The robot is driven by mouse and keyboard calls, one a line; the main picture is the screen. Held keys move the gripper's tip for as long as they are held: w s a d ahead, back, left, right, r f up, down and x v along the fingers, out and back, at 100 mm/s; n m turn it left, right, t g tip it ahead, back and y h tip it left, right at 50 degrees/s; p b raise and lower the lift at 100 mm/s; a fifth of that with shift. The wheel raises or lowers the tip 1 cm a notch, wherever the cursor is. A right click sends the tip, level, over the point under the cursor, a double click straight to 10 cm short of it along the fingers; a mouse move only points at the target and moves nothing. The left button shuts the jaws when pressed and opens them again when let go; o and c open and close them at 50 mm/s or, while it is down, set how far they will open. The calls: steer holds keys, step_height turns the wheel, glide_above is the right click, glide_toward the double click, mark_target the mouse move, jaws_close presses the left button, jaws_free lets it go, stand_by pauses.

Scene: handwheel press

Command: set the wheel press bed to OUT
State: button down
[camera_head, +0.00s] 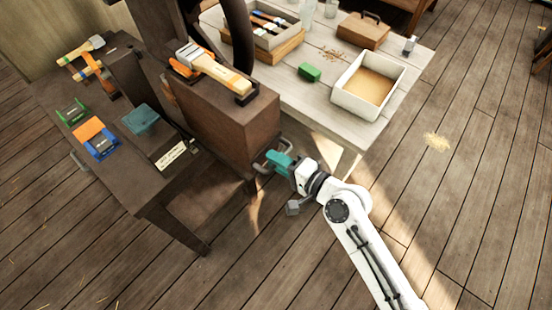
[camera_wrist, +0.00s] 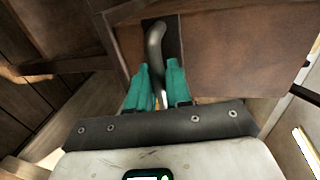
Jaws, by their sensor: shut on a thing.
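The wheel press (camera_head: 228,118) is a dark brown wooden block on a dark bench at upper left in the head view. A grey metal pull handle (camera_head: 258,165) sticks out low at its near right end. My gripper (camera_head: 274,160) has teal fingers and is shut on this handle. In the wrist view the curved grey handle (camera_wrist: 155,42) runs down from a brown panel (camera_wrist: 235,50) and passes between the teal fingers of my gripper (camera_wrist: 160,88). How far the bed is out cannot be told. Part of the handle is hidden by the fingers.
A pale table (camera_head: 325,105) behind holds a white tray (camera_head: 345,100), a green block (camera_head: 309,72) and a brush crate (camera_head: 250,50). A dark bench (camera_head: 120,175) at left carries brushes and small coloured items.

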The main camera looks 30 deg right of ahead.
steer(key=shift+s+d+f, duration=0.15)
steer(key=shift+s+f, duration=0.05)
steer(key=c, duration=1.5)
jaws_free()
steer(key=shift+o, duration=1.4)
steer(key=shift+r, duration=0.15)
steer(key=shift+s, duration=0.1)
steer(key=b+v, duration=0.2)
steer(key=v, duration=0.8)
steer(key=shift+s, duration=0.35)
steer(key=shift+d, duration=0.1)
